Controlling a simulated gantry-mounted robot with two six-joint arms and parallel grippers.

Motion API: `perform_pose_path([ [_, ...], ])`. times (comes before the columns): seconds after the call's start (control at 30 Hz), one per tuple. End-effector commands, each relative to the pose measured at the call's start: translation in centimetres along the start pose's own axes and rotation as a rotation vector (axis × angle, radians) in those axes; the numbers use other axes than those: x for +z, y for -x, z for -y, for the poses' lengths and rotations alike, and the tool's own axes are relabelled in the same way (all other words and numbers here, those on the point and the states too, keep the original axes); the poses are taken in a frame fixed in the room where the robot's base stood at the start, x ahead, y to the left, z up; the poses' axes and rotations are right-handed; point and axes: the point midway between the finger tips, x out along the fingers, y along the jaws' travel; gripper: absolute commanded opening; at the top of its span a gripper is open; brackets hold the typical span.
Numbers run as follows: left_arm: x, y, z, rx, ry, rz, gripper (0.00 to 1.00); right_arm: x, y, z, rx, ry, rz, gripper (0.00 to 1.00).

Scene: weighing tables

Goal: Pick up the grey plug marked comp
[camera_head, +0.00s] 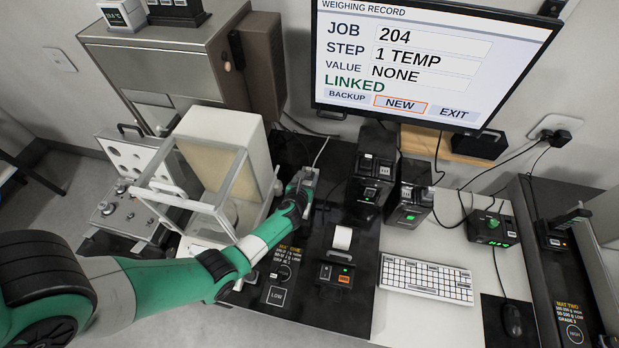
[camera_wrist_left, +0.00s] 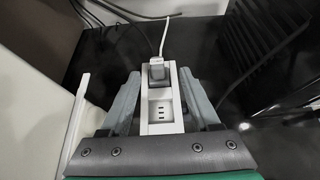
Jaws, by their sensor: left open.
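No marking on the plug can be read. My left gripper (camera_wrist_left: 158,82) is open, with one finger on each side of the strip and plug; I cannot tell whether they touch. In the head view my left gripper (camera_head: 304,181) reaches down at the back of the black mat, right of the glass-sided balance (camera_head: 205,175), and largely hides the strip. My right gripper is not in view.
Black boxed devices (camera_head: 371,180) stand just right of the gripper. A small printer (camera_head: 337,270) and a white keyboard (camera_head: 426,278) are nearer the front. The monitor (camera_head: 430,60) hangs above. Loose dark cables (camera_wrist_left: 105,20) lie behind the strip.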

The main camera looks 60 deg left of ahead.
Motion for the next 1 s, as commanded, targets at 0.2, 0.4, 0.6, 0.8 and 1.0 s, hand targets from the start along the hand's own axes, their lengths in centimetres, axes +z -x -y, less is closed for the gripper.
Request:
perform_pose_path([
  [0.2, 0.0, -1.4, 0.0, -0.001, -0.001, 0.001, 0.62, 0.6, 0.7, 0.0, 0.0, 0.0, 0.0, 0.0],
  [0.4, -0.6, -4.1, -0.5, 0.001, 0.0, 0.002, 0.62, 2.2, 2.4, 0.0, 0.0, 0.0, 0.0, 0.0],
  [0.6, -0.3, -6.6, -0.6, -0.001, -0.001, 0.002, 0.62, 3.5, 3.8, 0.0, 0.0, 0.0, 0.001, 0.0],
  [0.8, 0.0, -6.5, -0.6, -0.001, -0.001, 0.001, 0.62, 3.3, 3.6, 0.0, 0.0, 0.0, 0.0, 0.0],
  [1.0, -0.1, -6.5, -0.5, -0.001, -0.001, 0.001, 0.32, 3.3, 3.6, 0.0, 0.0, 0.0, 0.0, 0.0],
])
